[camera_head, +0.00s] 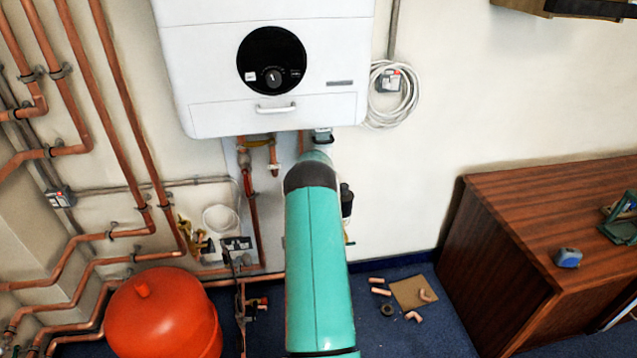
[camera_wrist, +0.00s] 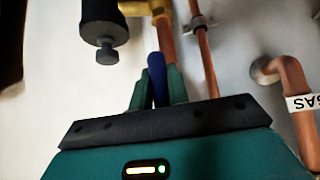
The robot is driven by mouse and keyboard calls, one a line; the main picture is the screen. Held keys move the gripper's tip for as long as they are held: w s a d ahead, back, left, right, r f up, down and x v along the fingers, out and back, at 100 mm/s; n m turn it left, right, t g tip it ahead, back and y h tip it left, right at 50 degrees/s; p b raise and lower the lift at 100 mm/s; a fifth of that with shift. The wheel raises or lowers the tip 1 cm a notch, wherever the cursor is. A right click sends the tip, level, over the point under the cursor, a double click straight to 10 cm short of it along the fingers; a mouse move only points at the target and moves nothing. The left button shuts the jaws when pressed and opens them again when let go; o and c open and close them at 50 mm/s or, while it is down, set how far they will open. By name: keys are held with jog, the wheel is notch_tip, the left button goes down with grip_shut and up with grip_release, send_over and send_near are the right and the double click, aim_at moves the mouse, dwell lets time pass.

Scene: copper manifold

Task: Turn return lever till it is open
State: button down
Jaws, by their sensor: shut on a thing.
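In the wrist view a blue lever (camera_wrist: 156,74), which I take to be the return lever, stands between the two teal fingers of my gripper (camera_wrist: 157,88). The fingers are shut on it. Its rounded upper end shows; its lower part is hidden by the gripper body. A copper pipe (camera_wrist: 165,38) with a brass fitting (camera_wrist: 157,7) lies just behind it. I cannot tell the lever's angle to its valve. In the head view my teal arm hides the gripper and the lever.
A dark cylinder (camera_wrist: 103,25) hangs close at upper left in the wrist view. A copper pipe labelled GAS (camera_wrist: 295,90) is at right. The head view shows a white boiler (camera_head: 262,65), a red tank (camera_head: 165,315), a wooden cabinet (camera_head: 500,275) and loose fittings on blue carpet (camera_head: 400,340).

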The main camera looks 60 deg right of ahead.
jog(key=shift+s+d, duration=0.15)
jog(key=c, duration=1.3)
grip_release()
jog(key=shift+c, duration=0.2)
jog(key=v, duration=1.3)
jog(key=shift+a+r, duration=0.3)
jog(key=shift+s, duration=0.1)
